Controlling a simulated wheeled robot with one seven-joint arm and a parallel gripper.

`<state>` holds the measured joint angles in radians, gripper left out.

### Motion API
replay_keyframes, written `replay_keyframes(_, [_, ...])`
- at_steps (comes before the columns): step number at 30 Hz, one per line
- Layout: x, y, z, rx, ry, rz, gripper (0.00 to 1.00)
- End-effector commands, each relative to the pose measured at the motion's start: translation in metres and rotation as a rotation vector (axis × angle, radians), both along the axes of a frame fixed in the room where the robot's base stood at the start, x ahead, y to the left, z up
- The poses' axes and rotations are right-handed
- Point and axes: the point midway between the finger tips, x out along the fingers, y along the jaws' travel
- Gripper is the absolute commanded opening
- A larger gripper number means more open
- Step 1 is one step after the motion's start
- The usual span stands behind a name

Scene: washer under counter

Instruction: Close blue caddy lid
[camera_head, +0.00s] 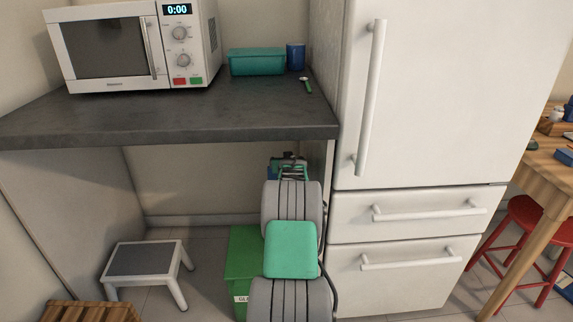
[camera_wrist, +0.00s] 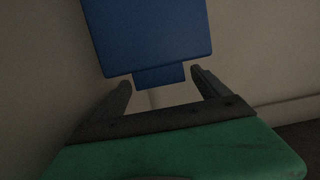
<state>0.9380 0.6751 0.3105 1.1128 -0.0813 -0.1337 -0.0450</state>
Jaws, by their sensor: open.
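A flat blue panel (camera_wrist: 150,38) with a short tab (camera_wrist: 160,76) at its lower edge fills the top middle of the wrist view; it looks like the caddy lid, standing raised. In the head view only a small bit of blue (camera_head: 271,173) shows beside my gripper (camera_head: 289,163), under the counter. The caddy's body is hidden by my arm. In the wrist view my gripper (camera_wrist: 160,80) is open, with one finger on each side of the tab. The fingers look apart from the tab, and the depth between them is hard to tell.
A green bin (camera_head: 242,272) stands left of my arm, and a step stool (camera_head: 146,262) further left. The dark counter (camera_head: 180,115) is overhead, with a microwave (camera_head: 130,45), teal box (camera_head: 257,63) and blue cup (camera_head: 295,57). The white fridge (camera_head: 430,100) is close on the right.

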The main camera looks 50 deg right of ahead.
Motion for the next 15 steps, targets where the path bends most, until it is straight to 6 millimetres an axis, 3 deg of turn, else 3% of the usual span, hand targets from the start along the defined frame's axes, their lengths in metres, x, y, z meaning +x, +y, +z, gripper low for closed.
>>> replay_keyframes(9, [0.0031,-0.0029,-0.0012,0.001,0.001,0.0,0.85])
replay_keyframes(15, [0.0031,-0.0028,-0.0012,0.001,0.0,0.001,0.68])
